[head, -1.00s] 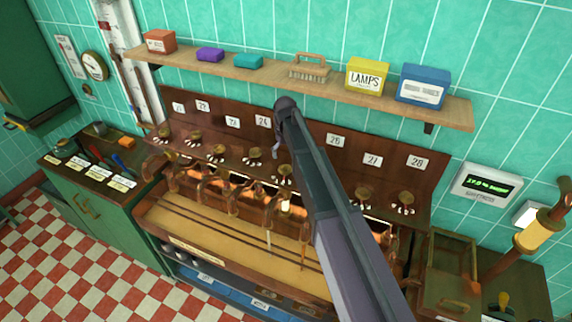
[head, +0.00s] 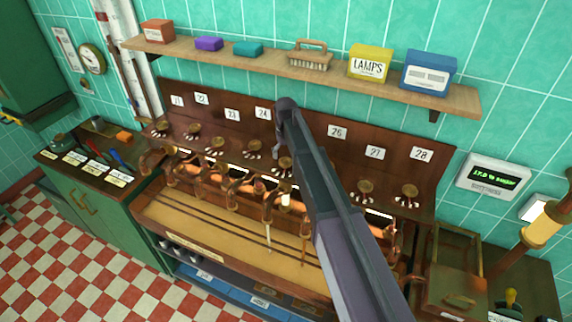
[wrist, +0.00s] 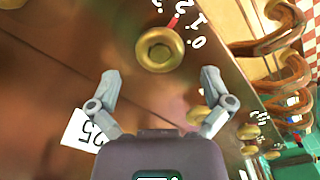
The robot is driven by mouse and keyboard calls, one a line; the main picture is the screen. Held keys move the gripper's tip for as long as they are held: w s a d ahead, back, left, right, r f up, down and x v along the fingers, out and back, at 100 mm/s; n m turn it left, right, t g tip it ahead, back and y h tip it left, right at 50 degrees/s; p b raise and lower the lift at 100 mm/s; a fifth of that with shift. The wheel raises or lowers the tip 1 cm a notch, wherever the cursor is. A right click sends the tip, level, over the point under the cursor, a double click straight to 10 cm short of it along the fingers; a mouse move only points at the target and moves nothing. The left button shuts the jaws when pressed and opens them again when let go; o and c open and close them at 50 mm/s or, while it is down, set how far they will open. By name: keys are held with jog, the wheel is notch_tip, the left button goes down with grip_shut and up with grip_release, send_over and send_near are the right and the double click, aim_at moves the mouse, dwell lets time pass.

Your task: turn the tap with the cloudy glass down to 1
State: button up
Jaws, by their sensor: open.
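A round brass tap knob (wrist: 160,49) fills the upper middle of the wrist view, with the numbers 0, 1, 2 and 3 around it. A red mark (wrist: 174,22) sits by the knob, towards the 2. The label 25 (wrist: 88,130) is upside down beside my gripper (wrist: 160,78), which is open and empty, its fingertips apart and just short of the knob. In the head view the same knob (head: 284,164) shows just below my gripper's end (head: 278,150). A pale, whitish glass (head: 285,199) is below it; its cloudiness is hard to judge.
More knobs stand in a row, such as one at the right (head: 408,190). Curved copper pipes (wrist: 270,38) run close on the right of the wrist view. My arm hides part of the panel.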

aim_at(286, 161)
jog(key=shift+f+b, duration=1.45)
jog(key=shift+f, duration=0.25)
jog(key=c, duration=1)
